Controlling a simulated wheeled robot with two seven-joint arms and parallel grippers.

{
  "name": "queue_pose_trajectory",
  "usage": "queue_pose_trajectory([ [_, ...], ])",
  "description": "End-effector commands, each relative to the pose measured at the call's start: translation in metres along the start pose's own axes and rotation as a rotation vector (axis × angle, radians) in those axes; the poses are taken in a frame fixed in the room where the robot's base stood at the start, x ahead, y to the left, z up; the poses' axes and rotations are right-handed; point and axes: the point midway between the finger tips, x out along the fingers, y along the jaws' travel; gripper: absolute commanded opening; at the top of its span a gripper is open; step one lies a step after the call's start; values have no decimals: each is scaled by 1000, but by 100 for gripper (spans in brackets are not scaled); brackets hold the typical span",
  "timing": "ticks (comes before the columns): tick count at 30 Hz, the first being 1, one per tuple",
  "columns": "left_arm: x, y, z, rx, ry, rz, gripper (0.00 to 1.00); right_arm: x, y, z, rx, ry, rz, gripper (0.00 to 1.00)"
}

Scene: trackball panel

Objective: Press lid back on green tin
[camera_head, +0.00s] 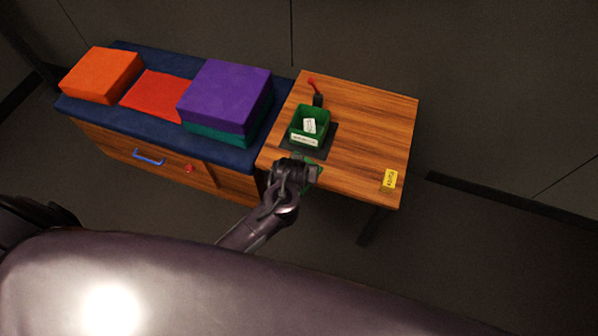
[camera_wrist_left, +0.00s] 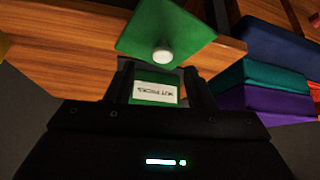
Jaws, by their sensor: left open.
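The green tin (camera_head: 297,124) stands without its lid on a dark mat (camera_head: 328,142) on the wooden table. A white label is on its front, and a white item shows inside. My left gripper (camera_head: 308,174) is open near the table's front edge, on the near side of the tin. In the left wrist view, a green lid (camera_wrist_left: 150,25) with a pale round knob (camera_wrist_left: 162,54) lies beyond the fingertips. A green, white-labelled surface, seemingly the tin (camera_wrist_left: 154,76), shows between the fingers (camera_wrist_left: 161,80); contact cannot be told. My right gripper is not in view.
A small red-topped lever (camera_head: 313,85) stands behind the tin. A yellow tag (camera_head: 389,180) lies at the table's right front. Left is a blue-topped bench (camera_head: 163,114) with an orange block (camera_head: 101,74) and a purple block (camera_head: 227,90). The table's right half is mostly clear.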

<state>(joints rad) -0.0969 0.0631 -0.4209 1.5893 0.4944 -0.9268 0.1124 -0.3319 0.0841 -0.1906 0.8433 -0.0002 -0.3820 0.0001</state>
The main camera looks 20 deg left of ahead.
Motion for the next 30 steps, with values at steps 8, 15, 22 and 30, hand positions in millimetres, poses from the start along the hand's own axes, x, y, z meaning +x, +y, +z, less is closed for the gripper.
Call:
queue_pose_trajectory([
  [8,6,-1,-1,0,0,-1,49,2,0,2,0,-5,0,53],
  [15,42,-4,-3,0,-1,0,49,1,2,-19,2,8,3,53],
  [22,52,-4,-3,0,-1,2,49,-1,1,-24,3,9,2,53],
  [30,51,-4,-3,0,-1,1,46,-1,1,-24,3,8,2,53],
])
